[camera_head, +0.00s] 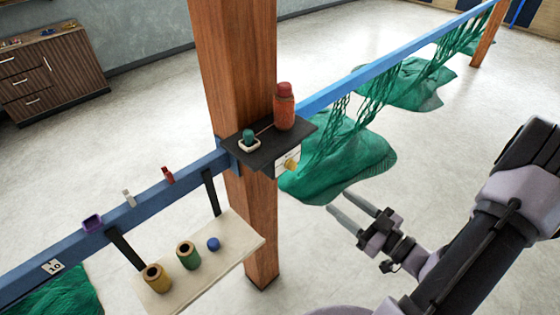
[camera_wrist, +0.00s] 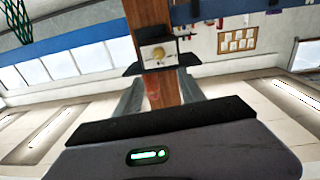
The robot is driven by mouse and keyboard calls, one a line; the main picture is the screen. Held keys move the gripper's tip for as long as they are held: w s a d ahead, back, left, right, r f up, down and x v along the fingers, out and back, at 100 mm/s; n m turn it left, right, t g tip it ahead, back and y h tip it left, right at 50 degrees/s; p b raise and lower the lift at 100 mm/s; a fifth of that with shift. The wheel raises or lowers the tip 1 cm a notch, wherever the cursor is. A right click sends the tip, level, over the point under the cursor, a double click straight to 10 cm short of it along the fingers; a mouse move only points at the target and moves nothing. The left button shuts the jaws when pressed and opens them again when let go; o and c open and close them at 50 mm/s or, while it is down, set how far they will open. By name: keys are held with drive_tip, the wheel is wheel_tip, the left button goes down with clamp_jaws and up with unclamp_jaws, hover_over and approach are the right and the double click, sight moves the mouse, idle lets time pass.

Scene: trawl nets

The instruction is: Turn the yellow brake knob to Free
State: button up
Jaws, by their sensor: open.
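The yellow brake knob (camera_head: 292,164) sits on a pale plate (camera_head: 282,160) on the front of a dark shelf, fixed to the wooden post. In the wrist view the knob (camera_wrist: 158,53) shows small on its plate, ahead between my fingers. Its pointer direction and the plate's lettering are too small to read. My gripper (camera_head: 345,214) is open and empty, in front of the post, to the right of and below the knob, clear of it. In the wrist view its two fingers (camera_wrist: 163,92) stand apart on either side of the post.
The dark shelf (camera_head: 252,153) holds a red bottle (camera_head: 284,108) and a small green-topped item (camera_head: 249,138). Green nets (camera_head: 345,165) hang from the blue rail (camera_head: 385,61) behind. A lower pale shelf (camera_head: 225,262) carries spools. The floor between gripper and post looks clear.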

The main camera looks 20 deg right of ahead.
sight(295, 167)
drive_tip(key=x, duration=1.5)
drive_tip(key=shift+w+d+f, duration=0.1)
drive_tip(key=shift+w+f, duration=0.1)
drive_tip(key=shift+w, duration=0.15)
drive_tip(key=shift+w+a, duration=0.25)
drive_tip(key=shift+w, duration=0.2)
clamp_jaws()
